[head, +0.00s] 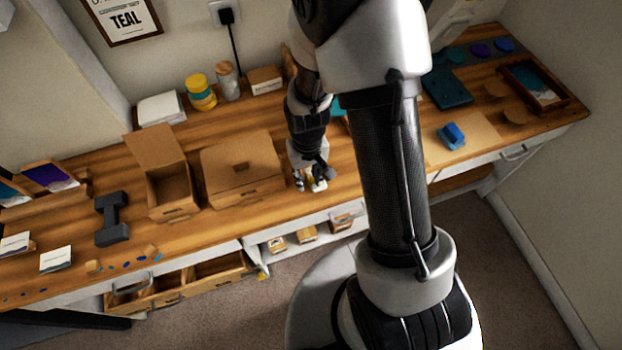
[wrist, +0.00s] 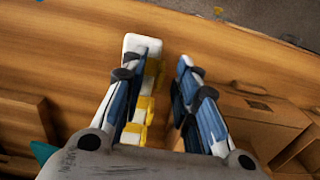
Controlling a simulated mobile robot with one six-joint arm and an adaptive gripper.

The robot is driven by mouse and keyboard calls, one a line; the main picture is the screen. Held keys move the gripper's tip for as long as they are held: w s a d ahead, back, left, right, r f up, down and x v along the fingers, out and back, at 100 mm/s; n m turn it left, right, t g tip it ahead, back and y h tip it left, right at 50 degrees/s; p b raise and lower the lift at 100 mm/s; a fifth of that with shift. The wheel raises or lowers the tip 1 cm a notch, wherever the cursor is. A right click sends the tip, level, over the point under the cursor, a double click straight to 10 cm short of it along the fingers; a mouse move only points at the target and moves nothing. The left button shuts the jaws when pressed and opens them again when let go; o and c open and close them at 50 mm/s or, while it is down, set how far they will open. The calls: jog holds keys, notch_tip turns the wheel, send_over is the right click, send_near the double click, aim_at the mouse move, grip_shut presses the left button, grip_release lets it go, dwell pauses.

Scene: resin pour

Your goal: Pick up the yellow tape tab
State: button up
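My gripper (head: 312,180) is low over the front part of the wooden bench, pointing down. In the wrist view my gripper (wrist: 166,58) has its two fingers apart, with bare wood between the tips. A white strip-like piece (wrist: 133,42) with several yellow parts (wrist: 146,106) lies along and partly behind the left finger. It shows small and pale at the fingertips in the head view (head: 320,186). Which yellow part is the tab, and whether a finger touches it, I cannot tell.
A closed cardboard box (head: 242,168) stands just left of my gripper, and an open box (head: 170,188) further left. A dark dumbbell-shaped weight (head: 112,218) lies beyond. An open drawer (head: 190,283) juts out below the front edge. A blue object (head: 452,135) sits to the right.

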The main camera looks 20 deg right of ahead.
jog(key=shift+c, duration=0.4)
grip_shut()
jog(key=shift+r, duration=0.15)
